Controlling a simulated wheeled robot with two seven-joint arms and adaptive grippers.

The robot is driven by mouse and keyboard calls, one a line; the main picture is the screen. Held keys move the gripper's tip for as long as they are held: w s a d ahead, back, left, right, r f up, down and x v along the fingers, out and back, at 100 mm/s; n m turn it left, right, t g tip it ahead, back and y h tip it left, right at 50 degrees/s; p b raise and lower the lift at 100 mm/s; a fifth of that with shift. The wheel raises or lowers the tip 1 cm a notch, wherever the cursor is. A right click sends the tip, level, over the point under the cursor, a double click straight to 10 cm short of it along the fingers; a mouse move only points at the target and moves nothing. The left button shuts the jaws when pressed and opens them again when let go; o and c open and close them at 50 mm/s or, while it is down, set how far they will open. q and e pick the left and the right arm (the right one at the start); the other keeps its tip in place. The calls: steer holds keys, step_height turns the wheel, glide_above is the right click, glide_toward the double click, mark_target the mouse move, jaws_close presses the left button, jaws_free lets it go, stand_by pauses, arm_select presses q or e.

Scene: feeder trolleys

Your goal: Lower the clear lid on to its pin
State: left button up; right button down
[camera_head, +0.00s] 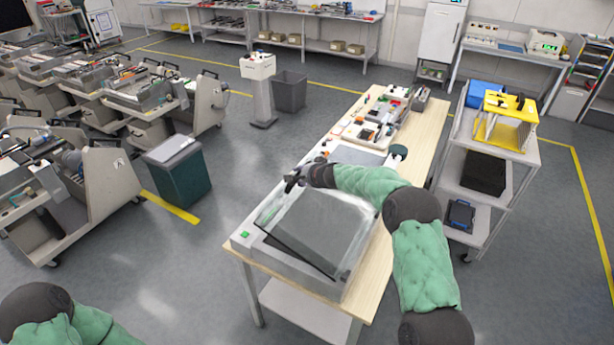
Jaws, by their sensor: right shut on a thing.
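The clear lid (322,222) stands tilted open above a grey box-like unit (284,268) at the near end of the wooden table. Its dark lower edge runs across the unit. My right gripper (290,184) is at the lid's upper far-left edge and is shut on it. My right arm reaches in from the right and covers part of the lid's far side. The pin is too small or hidden to make out. Of my left arm only green and dark links show at the bottom left; its gripper is out of view.
Behind the unit, the wooden table (424,130) holds trays of small parts. A grey shelf trolley (486,151) with a yellow rack (507,121) stands to the right. A dark green bin (181,184) and feeder trolleys (107,189) stand left.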

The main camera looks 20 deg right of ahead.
steer(key=shift+w+a+f+b, duration=0.35)
steer(key=shift+w+f, duration=0.2)
steer(key=shift+f, duration=0.1)
steer(key=shift+w+a+f+b, duration=0.3)
steer(key=shift+w+f, duration=0.2)
steer(key=shift+f, duration=0.1)
steer(key=c, duration=1.2)
jaws_free()
steer(key=shift+r, duration=0.1)
steer(key=shift+o, duration=0.2)
steer(key=shift+s+f+v, duration=0.1)
steer(key=shift+v, duration=1.85)
steer(key=shift+s+f+v, duration=0.1)
steer(key=shift+f+v, duration=0.05)
steer(key=shift+v, duration=1.8)
steer(key=shift+s+f+v, duration=0.1)
steer(key=shift+v, duration=1.85)
